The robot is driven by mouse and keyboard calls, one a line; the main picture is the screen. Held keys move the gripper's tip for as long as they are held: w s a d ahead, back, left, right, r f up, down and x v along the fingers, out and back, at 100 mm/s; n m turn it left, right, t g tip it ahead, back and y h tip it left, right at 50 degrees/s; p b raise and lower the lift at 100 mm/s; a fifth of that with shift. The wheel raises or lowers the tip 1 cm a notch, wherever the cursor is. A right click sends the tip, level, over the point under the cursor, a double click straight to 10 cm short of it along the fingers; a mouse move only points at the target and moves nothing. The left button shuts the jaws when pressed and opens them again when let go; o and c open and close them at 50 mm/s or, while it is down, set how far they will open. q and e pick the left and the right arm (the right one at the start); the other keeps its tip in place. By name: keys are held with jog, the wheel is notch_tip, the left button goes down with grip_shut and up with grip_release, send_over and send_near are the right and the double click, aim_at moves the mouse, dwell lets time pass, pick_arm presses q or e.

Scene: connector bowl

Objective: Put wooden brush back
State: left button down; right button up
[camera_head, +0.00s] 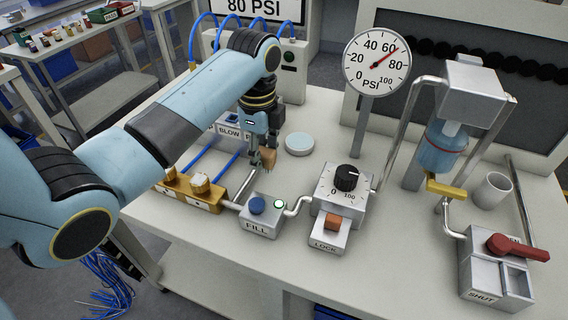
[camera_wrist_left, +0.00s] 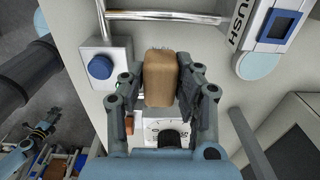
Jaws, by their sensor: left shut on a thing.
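The wooden brush (camera_head: 269,157) is a small light-brown block. It is between the fingertips of my left gripper (camera_head: 263,154), above the white bench behind the FILL box. In the left wrist view the brush (camera_wrist_left: 160,72) points away from the wrist, with a finger of my left gripper (camera_wrist_left: 161,88) closed on each side. A little pale bristle shows at its far end. Much of the brush is hidden by the fingers in the head view. My right gripper is not in view.
A pale round disc (camera_head: 299,145) lies right of the gripper. The FILL box (camera_head: 262,218), brass valves (camera_head: 190,190), knob box (camera_head: 341,195) and gauge (camera_head: 376,62) stand close by. A white cup (camera_head: 492,190) and red-handled valve (camera_head: 497,265) are at the right.

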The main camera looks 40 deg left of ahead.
pick_arm(q)
jog(key=w+f, duration=0.2)
jog(key=w, duration=0.1)
jog(key=w+d+f, duration=0.1)
jog(key=w, duration=0.1)
jog(key=shift+w, duration=0.1)
jog(key=shift+w+f, duration=0.2)
notch_tip(320, 180, down, 3)
jog(key=shift+f, duration=0.55)
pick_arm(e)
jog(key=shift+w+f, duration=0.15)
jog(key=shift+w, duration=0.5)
pick_arm(q)
jog(key=c, duration=1)
grip_release()
jog(key=shift+f, duration=0.1)
jog(key=shift+o, duration=0.2)
